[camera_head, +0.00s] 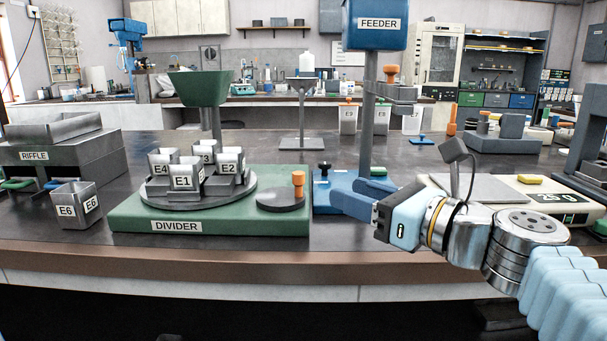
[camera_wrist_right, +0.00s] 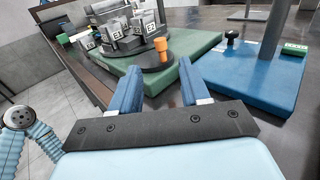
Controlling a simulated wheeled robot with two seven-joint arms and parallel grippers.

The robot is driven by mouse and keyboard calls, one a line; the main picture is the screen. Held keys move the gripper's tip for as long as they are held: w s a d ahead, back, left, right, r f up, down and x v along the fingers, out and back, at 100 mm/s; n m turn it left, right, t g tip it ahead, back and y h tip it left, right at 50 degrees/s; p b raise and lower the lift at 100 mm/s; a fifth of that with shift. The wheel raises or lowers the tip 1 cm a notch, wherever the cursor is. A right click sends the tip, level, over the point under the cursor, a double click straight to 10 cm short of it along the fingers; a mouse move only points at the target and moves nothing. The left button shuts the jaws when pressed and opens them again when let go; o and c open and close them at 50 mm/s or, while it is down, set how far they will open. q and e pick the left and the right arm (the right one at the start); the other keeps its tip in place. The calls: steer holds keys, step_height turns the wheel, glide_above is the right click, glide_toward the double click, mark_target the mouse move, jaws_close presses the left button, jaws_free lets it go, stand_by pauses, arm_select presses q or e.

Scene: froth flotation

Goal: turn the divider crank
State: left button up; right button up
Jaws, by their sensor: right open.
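The divider (camera_head: 130,213) is a green base with a grey turntable that carries metal cups labelled E1 to E4. Its crank is a dark disc (camera_head: 283,203) with an upright orange handle (camera_head: 298,185) at the right end of the base. My right gripper (camera_head: 335,196) is open, just right of the crank, pointing left. In the right wrist view the open blue fingers (camera_wrist_right: 160,70) point at the crank, and the orange handle (camera_wrist_right: 161,48) stands ahead of the gap between them, not gripped. My left gripper is not in view.
The feeder (camera_head: 375,28) rises on a post from a blue base (camera_wrist_right: 245,75) right of the divider. A cup labelled E6 (camera_head: 75,207) and the riffle (camera_head: 60,150) stand at left. A scale (camera_head: 530,200) lies behind my right arm.

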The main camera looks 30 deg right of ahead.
mark_target(304, 176)
steer(key=x, duration=1.2)
steer(key=shift+w, duration=0.25)
steer(key=shift+c, duration=0.3)
jaws_close()
steer(key=shift+r, duration=0.1)
